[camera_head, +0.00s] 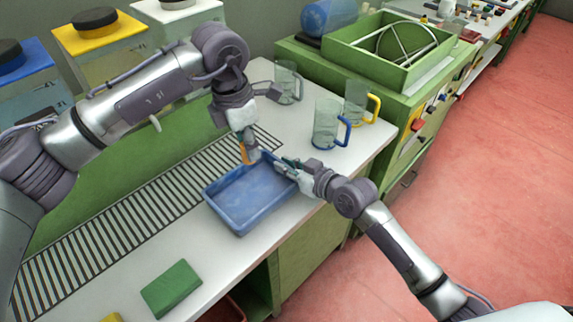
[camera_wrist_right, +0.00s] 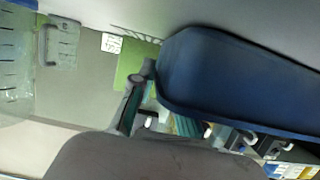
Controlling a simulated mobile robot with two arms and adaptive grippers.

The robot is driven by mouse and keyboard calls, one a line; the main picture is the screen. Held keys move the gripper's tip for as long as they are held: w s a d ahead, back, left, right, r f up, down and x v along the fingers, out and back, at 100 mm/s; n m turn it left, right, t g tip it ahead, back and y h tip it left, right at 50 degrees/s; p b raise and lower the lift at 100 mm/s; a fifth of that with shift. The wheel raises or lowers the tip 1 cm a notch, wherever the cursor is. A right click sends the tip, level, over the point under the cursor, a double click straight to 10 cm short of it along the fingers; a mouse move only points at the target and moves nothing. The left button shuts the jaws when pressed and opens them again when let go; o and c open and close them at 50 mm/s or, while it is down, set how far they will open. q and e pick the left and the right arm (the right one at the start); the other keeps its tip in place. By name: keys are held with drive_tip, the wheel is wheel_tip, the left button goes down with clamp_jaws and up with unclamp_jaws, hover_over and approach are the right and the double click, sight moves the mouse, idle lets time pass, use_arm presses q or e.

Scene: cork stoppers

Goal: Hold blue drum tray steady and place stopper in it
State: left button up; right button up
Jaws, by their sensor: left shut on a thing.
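The blue drum tray (camera_head: 232,222) lies flat on the white bench in the head view, and its inside looks empty. My left gripper (camera_head: 244,147) points down at the tray's far edge and is shut on an orange-brown stopper (camera_head: 245,156), largely hidden by the fingers. My right gripper (camera_head: 287,163) is at the tray's right far corner. The right wrist view shows its green-padded fingers (camera_wrist_right: 160,115) apart, close to the blue tray wall (camera_wrist_right: 240,85). Whether they touch the rim is unclear.
Glass mugs, one with a blue handle (camera_head: 327,125) and one with a yellow handle (camera_head: 358,102), stand behind my right gripper. A slatted grating (camera_head: 115,225) runs left of the tray. A green block (camera_head: 171,289) lies nearer, with clear bench between it and the tray.

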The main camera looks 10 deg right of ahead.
clamp_jaws()
use_arm(q)
hover_over(255, 195)
drive_tip(key=shift+s+f, duration=0.1)
drive_tip(key=shift+f, duration=5.3)
drive_tip(key=o, duration=0.8)
drive_tip(key=r, duration=0.4)
drive_tip(key=a+r, duration=0.1)
drive_tip(key=r, duration=0.7)
drive_tip(key=shift+s+a, duration=0.15)
drive_tip(key=shift+s, duration=0.1)
